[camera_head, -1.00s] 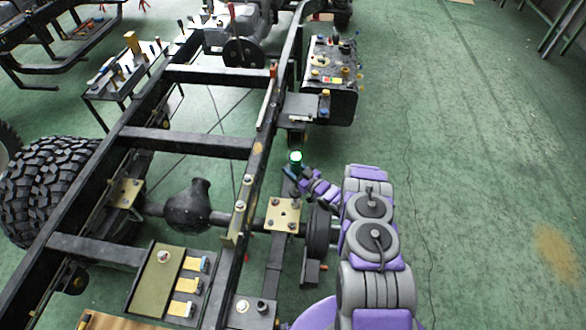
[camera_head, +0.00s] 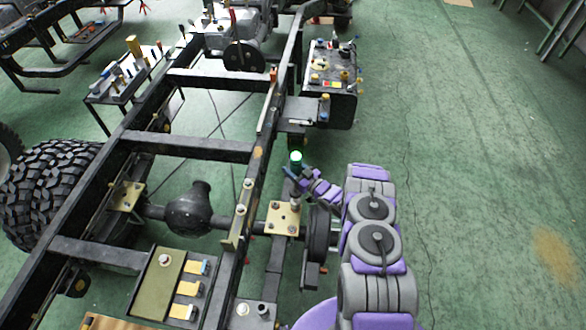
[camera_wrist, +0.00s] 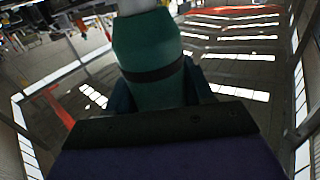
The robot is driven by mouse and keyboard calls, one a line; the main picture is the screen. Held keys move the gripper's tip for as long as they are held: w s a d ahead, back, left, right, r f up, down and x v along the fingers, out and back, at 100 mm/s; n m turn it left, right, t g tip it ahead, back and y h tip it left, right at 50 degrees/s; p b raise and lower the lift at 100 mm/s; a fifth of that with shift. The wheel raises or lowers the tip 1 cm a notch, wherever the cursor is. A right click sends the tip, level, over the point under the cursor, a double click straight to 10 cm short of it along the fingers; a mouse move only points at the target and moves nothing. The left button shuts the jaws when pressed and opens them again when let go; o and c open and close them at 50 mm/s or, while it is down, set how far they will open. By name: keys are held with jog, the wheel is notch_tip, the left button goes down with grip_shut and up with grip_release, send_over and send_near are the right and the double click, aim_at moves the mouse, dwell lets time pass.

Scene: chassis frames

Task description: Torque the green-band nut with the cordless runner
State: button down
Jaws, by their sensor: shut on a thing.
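My gripper (camera_head: 295,172) is shut on the cordless runner, beside the frame rail. The runner (camera_head: 296,158) stands roughly upright, with a bright green light on its top. In the wrist view, its teal body (camera_wrist: 150,58) with a dark band fills the space between the jaws. Its lower end (camera_head: 295,203) reaches down to the far right corner of a cream square plate (camera_head: 283,219). Several nuts sit at the plate's corners. I see no green band on any nut; the nut under the runner is hidden, so contact is unclear.
The black chassis rail (camera_head: 255,165) runs close left of my gripper. A round black drum (camera_head: 320,230) sits right of the plate. A tray with yellow-topped blocks (camera_head: 168,285) is at the lower left. The green floor (camera_head: 480,180) on the right is clear.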

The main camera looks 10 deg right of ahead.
jog(key=shift+r, duration=0.15)
jog(key=shift+r+p, duration=1.25)
jog(key=shift+r, duration=1.25)
